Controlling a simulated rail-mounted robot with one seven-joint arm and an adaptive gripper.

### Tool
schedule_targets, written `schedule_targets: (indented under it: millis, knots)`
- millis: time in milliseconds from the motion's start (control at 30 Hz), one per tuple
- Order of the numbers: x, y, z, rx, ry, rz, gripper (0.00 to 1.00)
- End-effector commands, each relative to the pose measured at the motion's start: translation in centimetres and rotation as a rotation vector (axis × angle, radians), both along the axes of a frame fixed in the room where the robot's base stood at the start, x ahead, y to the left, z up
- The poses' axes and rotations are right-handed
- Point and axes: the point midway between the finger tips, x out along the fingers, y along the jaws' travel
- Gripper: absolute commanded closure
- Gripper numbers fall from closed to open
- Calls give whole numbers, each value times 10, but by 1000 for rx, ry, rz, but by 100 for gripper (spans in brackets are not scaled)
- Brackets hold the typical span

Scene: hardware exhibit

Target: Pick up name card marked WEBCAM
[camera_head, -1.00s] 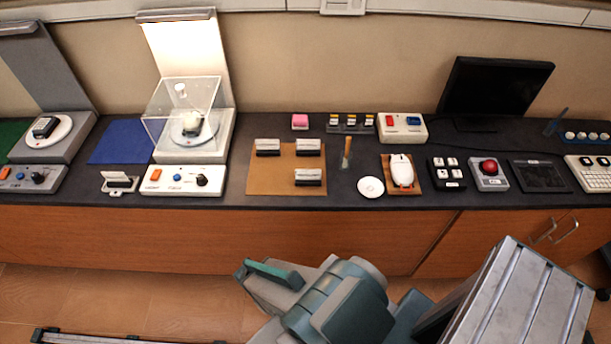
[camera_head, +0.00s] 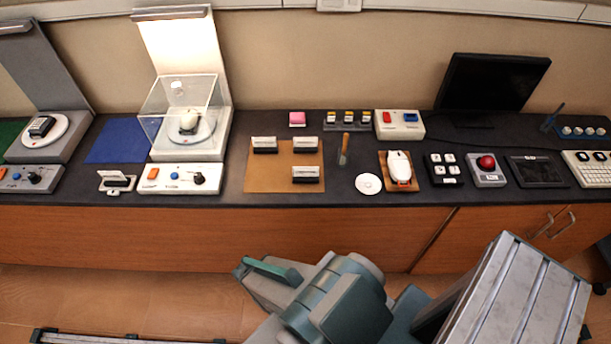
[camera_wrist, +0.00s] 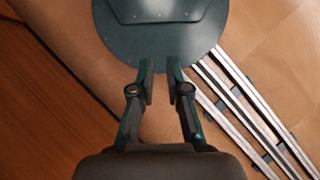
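Three name cards in black holders stand on a brown mat (camera_head: 270,183): a back-left card (camera_head: 264,145), a back-right card (camera_head: 306,144) and a front card (camera_head: 306,174). Their print is too small to read, so I cannot tell which is marked WEBCAM. Another pale card (camera_head: 114,176) leans in a holder at the left, also unreadable. My gripper (camera_wrist: 162,68) shows in the wrist view with a gap between its fingers and nothing between them. It points down over the floor and my base, away from the cards. The gripper is not clear in the head view.
A clear display case (camera_head: 180,105) and a control panel (camera_head: 180,178) stand left of the mat. A wooden-handled tool (camera_head: 345,145), white disc (camera_head: 368,183) and mouse (camera_head: 399,167) stand to its right. A monitor (camera_head: 492,82) is at the back right. The counter's front edge runs below them.

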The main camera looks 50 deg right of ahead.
Motion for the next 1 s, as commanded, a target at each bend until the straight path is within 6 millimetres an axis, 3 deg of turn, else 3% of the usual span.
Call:
schedule_targets:
  millis: [67, 467, 833, 1000]
  knots:
    - [0, 0, 0, 0, 0, 0, 67]
    - [0, 0, 0, 0, 0, 0, 0]
    - [0, 0, 2, 0, 0, 0, 0]
    - [0, 0, 18, 0, 0, 0, 0]
